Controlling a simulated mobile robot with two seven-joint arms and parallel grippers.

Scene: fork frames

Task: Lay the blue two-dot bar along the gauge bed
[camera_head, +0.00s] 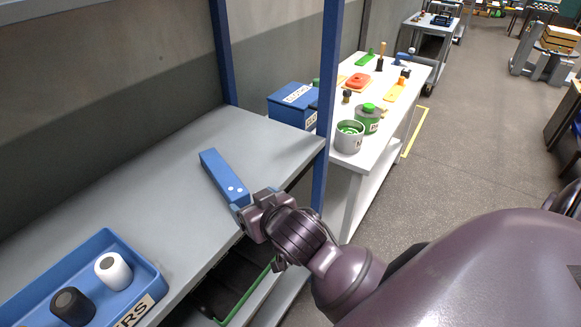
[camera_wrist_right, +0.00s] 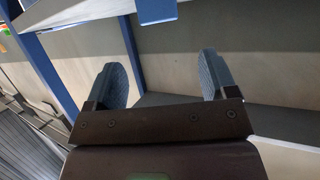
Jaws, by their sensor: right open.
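The blue two-dot bar (camera_head: 222,175) lies on the grey shelf top, with two white dots on its near end. My right gripper (camera_head: 243,205) is at that near end in the head view; whether it touches the bar cannot be told. In the right wrist view the right gripper (camera_wrist_right: 162,82) is open, its two pads wide apart with nothing seen between them. I cannot make out the bar for certain in that view. My left gripper is not in view. I cannot identify a gauge bed in either view.
A blue tray (camera_head: 150,268) holds a white and a black roll at the lower left. A blue post (camera_head: 328,110) rises at the shelf's right corner. Beyond it, a white table (camera_head: 404,98) carries a blue box (camera_head: 291,106), tins and coloured parts. The shelf (camera_head: 165,185) around the bar is clear.

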